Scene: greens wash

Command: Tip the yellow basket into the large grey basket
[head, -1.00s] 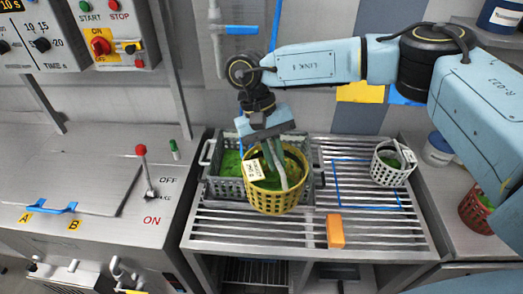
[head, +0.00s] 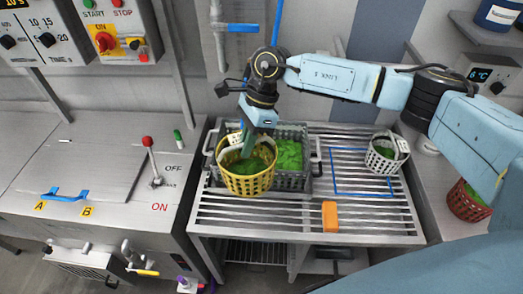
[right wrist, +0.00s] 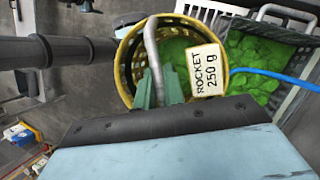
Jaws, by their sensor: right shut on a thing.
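The yellow basket (head: 247,182) hangs from my right gripper (head: 256,146), which is shut on its handle. Green leaves lie inside it, and it looks upright or nearly so. The large grey basket (head: 292,181) stands on the slatted rack just behind and to the right, with green leaves in it. The yellow basket overlaps the grey basket's left front part in the head view. In the right wrist view the yellow basket (right wrist: 125,75) carries a tag reading "ROCKET 250 g" (right wrist: 205,72), and the grey basket (right wrist: 296,93) shows beside it. My left gripper is not in view.
A white basket of greens (head: 384,160) stands right on the slatted rack (head: 290,224), near a blue outlined rectangle (head: 362,194). An orange block (head: 330,216) lies at the front. A red basket (head: 466,204) is far right. A red-knobbed lever (head: 150,160) stands left.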

